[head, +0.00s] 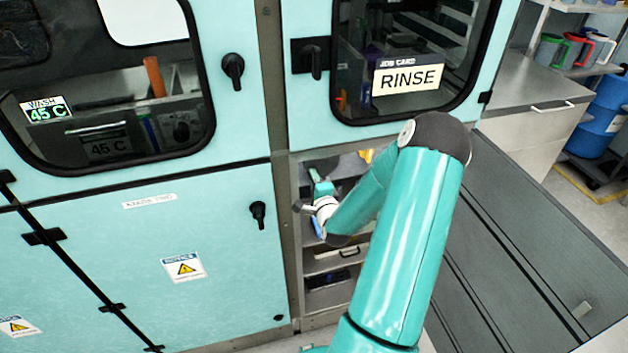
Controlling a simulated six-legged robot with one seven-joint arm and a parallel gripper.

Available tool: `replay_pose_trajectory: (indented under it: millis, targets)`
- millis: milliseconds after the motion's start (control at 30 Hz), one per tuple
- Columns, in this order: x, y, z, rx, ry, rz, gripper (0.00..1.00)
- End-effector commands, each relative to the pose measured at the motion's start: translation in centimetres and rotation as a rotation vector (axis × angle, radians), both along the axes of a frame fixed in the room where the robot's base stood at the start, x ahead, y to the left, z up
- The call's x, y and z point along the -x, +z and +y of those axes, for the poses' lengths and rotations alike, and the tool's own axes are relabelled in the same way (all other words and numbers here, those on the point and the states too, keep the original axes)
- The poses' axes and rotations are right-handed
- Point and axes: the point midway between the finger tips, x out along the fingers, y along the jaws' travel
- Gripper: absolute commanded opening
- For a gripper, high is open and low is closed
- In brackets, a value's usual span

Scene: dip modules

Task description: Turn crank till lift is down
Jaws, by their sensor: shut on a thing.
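My gripper (320,192) reaches into the open bay (296,254) low in the middle of the teal cabinet. It is small in the head view and partly covered by my own wrist. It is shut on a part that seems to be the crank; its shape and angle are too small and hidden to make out. I cannot pick out the lift or tell its height. The RINSE job card (408,77) shows on the upper right window, and the space behind that glass is dark.
The left window shows a WASH 45 C label (45,109). A closed lower door (190,255) stands left of the bay, with a black latch (258,214). Drawers (332,258) lie below my gripper. A grey panel (530,230) fills the right, and a blue drum (602,118) stands behind it.

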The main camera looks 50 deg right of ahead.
Motion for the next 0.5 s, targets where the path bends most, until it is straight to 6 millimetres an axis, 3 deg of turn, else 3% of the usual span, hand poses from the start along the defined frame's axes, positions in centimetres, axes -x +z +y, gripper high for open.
replay_pose_trajectory:
  millis: [33, 133, 500]
  targets:
    - [-0.04, 0.06, 0.02, 0.002, 0.001, -0.001, 0.22]
    - [-0.04, 0.05, 0.02, 0.001, 0.001, 0.000, 0.41]
    - [0.37, -0.02, 0.21, 0.000, 0.000, 0.001, 0.41]
